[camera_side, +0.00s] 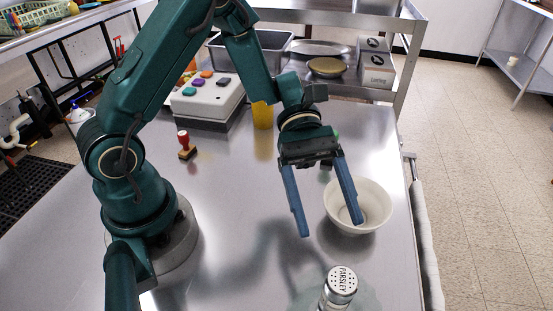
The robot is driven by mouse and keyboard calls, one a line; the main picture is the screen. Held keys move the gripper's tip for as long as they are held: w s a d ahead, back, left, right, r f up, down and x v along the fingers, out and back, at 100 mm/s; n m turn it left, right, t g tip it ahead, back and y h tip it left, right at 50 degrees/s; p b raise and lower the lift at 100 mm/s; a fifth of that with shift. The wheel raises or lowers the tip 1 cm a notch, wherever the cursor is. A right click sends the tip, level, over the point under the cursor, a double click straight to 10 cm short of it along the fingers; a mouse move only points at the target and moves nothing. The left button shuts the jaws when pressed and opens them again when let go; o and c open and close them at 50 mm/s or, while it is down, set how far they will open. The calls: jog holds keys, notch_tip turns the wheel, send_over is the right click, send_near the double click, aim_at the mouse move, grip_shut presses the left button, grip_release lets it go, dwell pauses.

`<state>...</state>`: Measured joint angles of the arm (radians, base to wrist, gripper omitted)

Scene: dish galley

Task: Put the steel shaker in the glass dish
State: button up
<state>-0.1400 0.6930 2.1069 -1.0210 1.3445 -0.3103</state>
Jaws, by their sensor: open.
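The steel shaker (341,284), with a perforated lid marked PARSLEY, stands upright at the bottom edge of the view; its lower part is cut off. A faint, pale, see-through round shape, seemingly the glass dish (367,293), shows around the shaker. The shaker appears within its outline, but the cut-off base hides whether it rests inside. My gripper (331,227) is open and empty, its two blue fingers pointing down, apart from the shaker and farther back. The right finger overlaps the white bowl in the view.
A white bowl (372,194) stands near the table's right edge. A red-handled stamp (185,144), a yellow cup (262,115) and a box with coloured buttons (208,97) stand farther back. The steel table (240,215) is clear in the middle.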

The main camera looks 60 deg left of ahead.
jog(key=s+a+r+m+t+y, duration=0.3)
jog(key=a+m+t+y, duration=0.2)
jog(key=a+m+y, duration=0.1)
jog(key=s+a+r+m+t+y, duration=0.3)
jog(key=a+m+t+y, duration=0.1)
jog(key=a+m+y, duration=0.3)
jog(key=shift+s+r+m+t, duration=0.2)
jog(key=shift+r+m+t, duration=0.2)
jog(key=shift+m, duration=0.3)
